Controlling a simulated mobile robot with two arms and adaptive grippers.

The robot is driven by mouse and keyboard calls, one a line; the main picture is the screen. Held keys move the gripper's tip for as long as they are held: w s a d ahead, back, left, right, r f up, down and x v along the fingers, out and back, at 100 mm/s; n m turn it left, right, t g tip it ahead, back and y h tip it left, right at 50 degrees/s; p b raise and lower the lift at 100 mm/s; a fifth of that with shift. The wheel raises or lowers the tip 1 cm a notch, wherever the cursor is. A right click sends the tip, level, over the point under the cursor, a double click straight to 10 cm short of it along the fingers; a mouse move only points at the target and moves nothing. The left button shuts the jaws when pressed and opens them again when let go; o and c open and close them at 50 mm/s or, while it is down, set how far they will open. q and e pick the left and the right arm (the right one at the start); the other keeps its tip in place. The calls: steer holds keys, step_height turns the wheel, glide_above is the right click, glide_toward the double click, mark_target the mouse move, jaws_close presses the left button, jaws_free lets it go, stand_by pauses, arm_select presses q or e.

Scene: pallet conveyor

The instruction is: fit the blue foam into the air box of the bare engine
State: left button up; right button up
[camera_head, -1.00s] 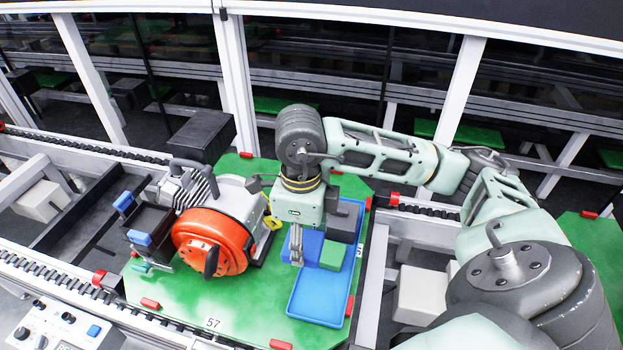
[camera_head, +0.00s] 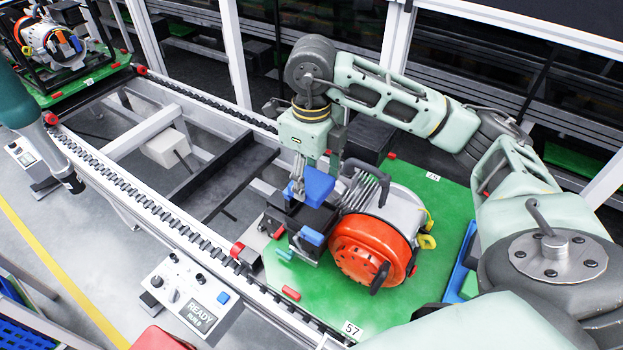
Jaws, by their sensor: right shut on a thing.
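My right gripper (camera_head: 297,190) points down and is shut on the blue foam (camera_head: 319,186), a blue block at its fingers' right side. It holds the block over the black air box (camera_head: 290,216) on the left side of the bare engine (camera_head: 400,210). I cannot tell whether the foam touches the box. A blue clip (camera_head: 312,236) shows on the near side of the box. The engine has a round red-orange cover (camera_head: 362,247) and sits on a green pallet (camera_head: 405,311). My left gripper is not in view.
A blue tray (camera_head: 458,262) with a green block (camera_head: 470,286) lies right of the engine, partly hidden by my right arm. Conveyor rails (camera_head: 150,203) run along the near side. A control box (camera_head: 190,298) stands in front. Another engine (camera_head: 52,42) is at the far left.

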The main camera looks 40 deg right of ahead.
steer(key=shift+s+d+f, duration=0.1)
steer(key=shift+s+f, duration=0.05)
steer(key=shift+s+f+b, duration=0.1)
steer(key=shift+f+b, duration=0.25)
steer(key=shift+b, duration=0.05)
steer(key=shift+f+b, duration=0.45)
steer(key=shift+f, duration=0.35)
steer(key=shift+f+b, duration=0.75)
steer(key=shift+f, duration=0.5)
arm_select(q)
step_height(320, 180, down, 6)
steer(key=b, duration=0.3)
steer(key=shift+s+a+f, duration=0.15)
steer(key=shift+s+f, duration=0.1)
arm_select(e)
steer(key=shift+f, duration=1.7)
steer(key=o, duration=1)
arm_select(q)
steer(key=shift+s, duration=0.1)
